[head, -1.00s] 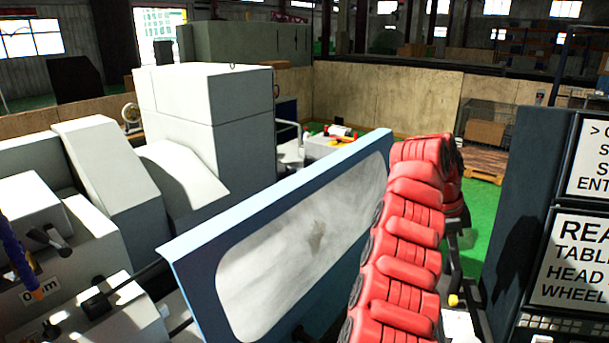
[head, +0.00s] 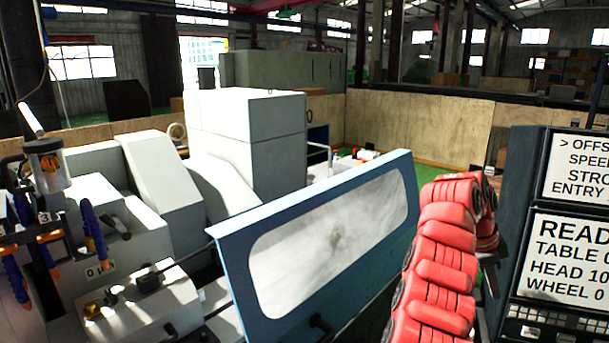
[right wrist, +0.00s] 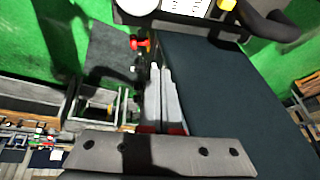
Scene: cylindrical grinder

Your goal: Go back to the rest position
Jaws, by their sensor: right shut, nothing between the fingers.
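My right arm (head: 440,265), in red segments, rises on the right of the head view, between the grinder's guard door and the control panel. Its gripper is mostly hidden behind the arm there. In the right wrist view my right gripper (right wrist: 160,70) shows its two grey fingers lying together with nothing between them. My left gripper is in neither view.
The grinder's blue-framed door (head: 402,190) with a cloudy window stands just left of my right arm. The control panel (head: 525,200) stands close on its right. White machine housings (head: 245,130) and coolant nozzles (head: 93,232) are at left. Green floor (right wrist: 35,60) shows in the wrist view.

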